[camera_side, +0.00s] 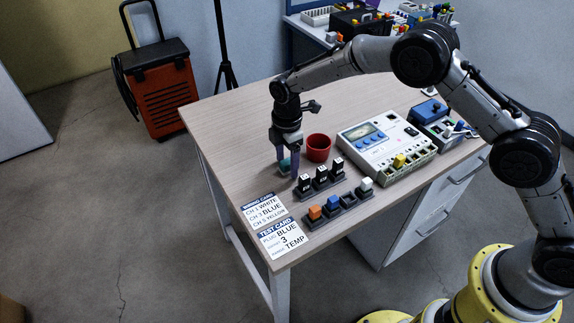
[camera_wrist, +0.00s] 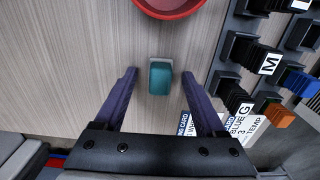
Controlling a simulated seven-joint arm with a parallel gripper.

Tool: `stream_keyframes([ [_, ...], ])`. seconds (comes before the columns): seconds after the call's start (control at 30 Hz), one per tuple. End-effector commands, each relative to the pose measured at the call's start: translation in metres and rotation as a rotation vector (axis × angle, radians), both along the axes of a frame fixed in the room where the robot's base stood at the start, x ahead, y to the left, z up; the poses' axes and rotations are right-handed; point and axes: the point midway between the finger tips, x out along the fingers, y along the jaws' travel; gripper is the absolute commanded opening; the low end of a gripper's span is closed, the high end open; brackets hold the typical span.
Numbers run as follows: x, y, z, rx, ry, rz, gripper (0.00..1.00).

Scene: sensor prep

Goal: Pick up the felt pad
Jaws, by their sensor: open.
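The felt pad appears to be the small teal block with a grey edge (camera_wrist: 160,78) in the wrist view. It lies on the wooden table between and just ahead of my two fingertips. In the side view the teal pad (camera_side: 285,165) is partly hidden by the fingers. My gripper (camera_side: 288,168) points down over the table, to the left of the red cup. In the wrist view my gripper (camera_wrist: 161,85) has its purple fingers spread wide, with a gap on each side of the pad. Whether the fingertips touch the table cannot be told.
A red cup (camera_side: 318,147) stands close to the right of my gripper. Black labelled blocks in a rack (camera_side: 320,179) and a tray of coloured plugs (camera_side: 340,205) are in front. A white device (camera_side: 385,146) stands farther right. Printed cards (camera_side: 283,238) lie at the front corner. The table's left is clear.

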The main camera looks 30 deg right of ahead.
Motion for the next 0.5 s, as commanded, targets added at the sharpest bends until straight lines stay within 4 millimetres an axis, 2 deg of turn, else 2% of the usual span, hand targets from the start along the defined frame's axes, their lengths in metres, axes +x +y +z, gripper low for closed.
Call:
stream_keyframes([
  [0.27, -0.0001, -0.0002, -0.0033, 0.000, 0.000, 0.000, 0.72],
  [0.5, -0.0001, -0.0001, -0.0030, 0.000, 0.000, 0.000, 0.29],
])
